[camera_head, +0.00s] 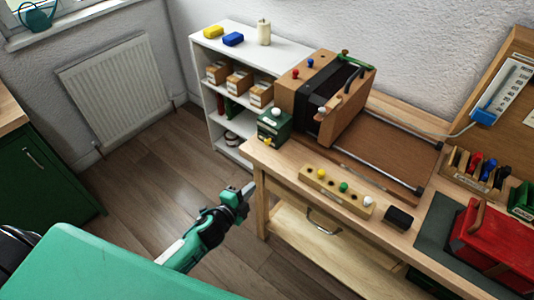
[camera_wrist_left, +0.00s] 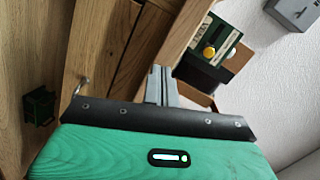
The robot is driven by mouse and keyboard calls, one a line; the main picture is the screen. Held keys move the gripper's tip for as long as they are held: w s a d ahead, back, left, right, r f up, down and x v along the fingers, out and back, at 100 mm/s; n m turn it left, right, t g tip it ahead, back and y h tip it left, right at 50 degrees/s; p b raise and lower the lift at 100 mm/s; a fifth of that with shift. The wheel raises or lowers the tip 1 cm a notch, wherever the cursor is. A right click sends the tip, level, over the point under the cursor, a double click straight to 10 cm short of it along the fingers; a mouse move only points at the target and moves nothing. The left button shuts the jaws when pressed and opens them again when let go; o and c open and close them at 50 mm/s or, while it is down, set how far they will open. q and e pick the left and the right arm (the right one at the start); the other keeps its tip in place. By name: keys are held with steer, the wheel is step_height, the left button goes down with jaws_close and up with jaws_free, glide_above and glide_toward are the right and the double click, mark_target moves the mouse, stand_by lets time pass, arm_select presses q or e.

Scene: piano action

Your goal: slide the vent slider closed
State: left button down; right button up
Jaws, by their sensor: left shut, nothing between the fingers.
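I cannot pick out the vent slider with certainty. The wooden unit with a black pleated middle (camera_head: 325,90) stands at the back of the workbench, with small red and blue knobs and a green and a black handle on top. A blue piece (camera_head: 485,116) sits at the lower end of a white scale on the right board. My left gripper (camera_head: 248,188) is shut and empty, in the air off the bench's left front corner. In the left wrist view its fingers (camera_wrist_left: 161,82) point toward the green box with a yellow button (camera_wrist_left: 208,53). My right gripper is not in view.
The green box (camera_head: 272,127) stands on the bench's near left corner. A wooden strip with coloured knobs (camera_head: 335,192), a black block (camera_head: 398,218) and a red case (camera_head: 495,245) lie rightward. A white shelf (camera_head: 208,85) stands behind. The floor at left is clear.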

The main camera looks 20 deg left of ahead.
mark_target(269, 141)
arm_select(q)
step_height(269, 141, up, 8)
steer(key=d+m+t+h, duration=0.1)
steer(key=d+m, duration=0.1)
steer(key=shift+s+r+t, duration=0.15)
steer(key=shift+r+t, duration=0.05)
steer(key=shift+t, duration=0.1)
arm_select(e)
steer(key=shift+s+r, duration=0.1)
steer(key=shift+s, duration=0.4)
arm_select(q)
steer(key=shift+d+h, duration=0.1)
steer(key=shift+h, duration=0.3)
